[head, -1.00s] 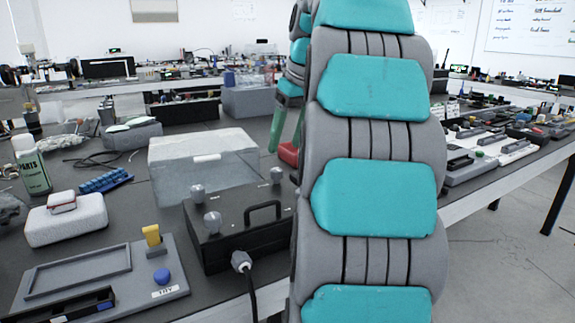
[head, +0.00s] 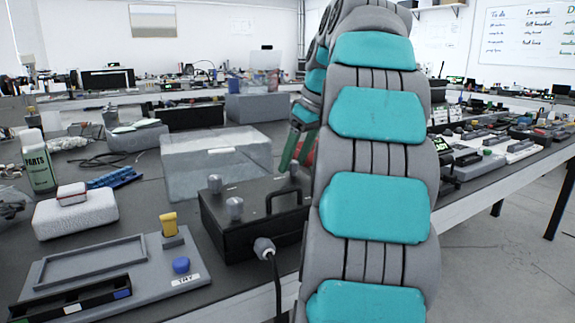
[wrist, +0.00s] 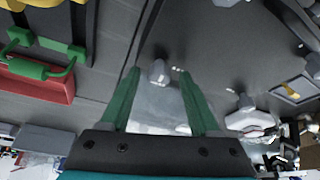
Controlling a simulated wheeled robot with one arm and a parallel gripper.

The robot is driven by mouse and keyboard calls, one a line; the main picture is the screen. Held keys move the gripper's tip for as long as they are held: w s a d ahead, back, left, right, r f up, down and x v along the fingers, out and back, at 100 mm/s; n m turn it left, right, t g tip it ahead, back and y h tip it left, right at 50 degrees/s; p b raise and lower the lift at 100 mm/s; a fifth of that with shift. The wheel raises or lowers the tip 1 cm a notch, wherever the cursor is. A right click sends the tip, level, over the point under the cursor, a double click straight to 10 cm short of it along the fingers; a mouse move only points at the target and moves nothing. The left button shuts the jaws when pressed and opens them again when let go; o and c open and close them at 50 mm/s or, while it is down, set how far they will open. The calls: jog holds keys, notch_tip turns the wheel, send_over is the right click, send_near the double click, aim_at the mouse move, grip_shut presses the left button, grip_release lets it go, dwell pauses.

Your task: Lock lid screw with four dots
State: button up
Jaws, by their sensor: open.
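A black box (head: 245,222) with a handle on its front stands near the table's front edge. Its lid bears grey knob-like screws, two at the left (head: 214,184) (head: 235,208) and one at the far right (head: 294,169), partly behind my arm. In the wrist view, my gripper (wrist: 157,71) is open, its two green fingers on either side of a grey lid screw (wrist: 158,73), with a gap each side. Small white dots show on the lid just right of that screw; their number is too small to tell surely. Another screw (wrist: 245,103) shows farther right.
A translucent lidded bin (head: 215,165) stands behind the box. A grey fixture board (head: 90,275) with a blue button lies to its left. A cable leaves the box's front. In the wrist view, a red case (wrist: 35,80) with a green handle lies left of my gripper.

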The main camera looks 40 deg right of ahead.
grip_shut()
dwell(0.5)
